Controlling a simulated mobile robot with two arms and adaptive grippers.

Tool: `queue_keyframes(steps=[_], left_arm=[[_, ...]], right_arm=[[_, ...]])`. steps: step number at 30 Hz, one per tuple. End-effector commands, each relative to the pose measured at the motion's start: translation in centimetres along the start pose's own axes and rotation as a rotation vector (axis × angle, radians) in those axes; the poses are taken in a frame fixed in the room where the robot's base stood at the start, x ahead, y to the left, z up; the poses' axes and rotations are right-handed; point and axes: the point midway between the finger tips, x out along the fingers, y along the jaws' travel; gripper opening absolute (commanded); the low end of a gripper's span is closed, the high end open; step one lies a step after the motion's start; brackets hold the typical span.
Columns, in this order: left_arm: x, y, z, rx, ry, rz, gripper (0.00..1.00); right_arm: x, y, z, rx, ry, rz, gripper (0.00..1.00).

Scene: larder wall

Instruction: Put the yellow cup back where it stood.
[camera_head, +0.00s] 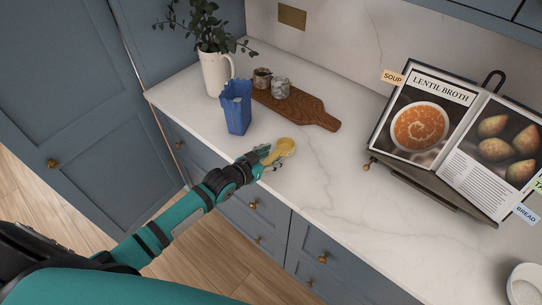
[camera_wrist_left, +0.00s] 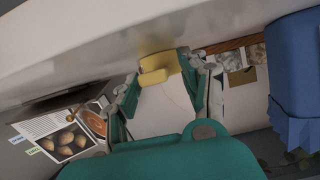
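The yellow cup (camera_head: 286,146) is at the front part of the white counter, its opening facing upward. I cannot tell whether it rests on the counter or is just above it. My left gripper (camera_head: 268,159) reaches it from the left, at the counter's front edge. In the left wrist view the cup (camera_wrist_left: 154,62) shows at the fingertips, between the two teal fingers of the gripper (camera_wrist_left: 158,72). The fingers stand apart with little or no gap to the cup; whether they press on it is unclear. My right gripper is not in view.
A blue crumpled-top container (camera_head: 237,106) stands left of the cup. Behind it are a white jug with a plant (camera_head: 216,72) and a wooden board (camera_head: 312,112) bearing two small pots (camera_head: 280,87). An open cookbook on a stand (camera_head: 430,120) is at right. The counter between is clear.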

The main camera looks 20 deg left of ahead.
Motion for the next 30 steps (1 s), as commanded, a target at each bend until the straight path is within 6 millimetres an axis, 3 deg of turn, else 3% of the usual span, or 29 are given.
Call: queue_keyframes(steps=[8,21,30], left_arm=[[-0.6,0.0,-0.1,0.000,0.000,0.001,0.44],[-9.2,0.1,0.0,0.002,-0.002,0.001,0.44],[-12.0,0.0,-0.2,0.001,0.000,0.000,0.44]], right_arm=[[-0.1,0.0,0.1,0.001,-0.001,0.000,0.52],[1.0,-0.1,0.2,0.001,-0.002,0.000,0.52],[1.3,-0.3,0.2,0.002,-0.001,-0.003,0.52]])
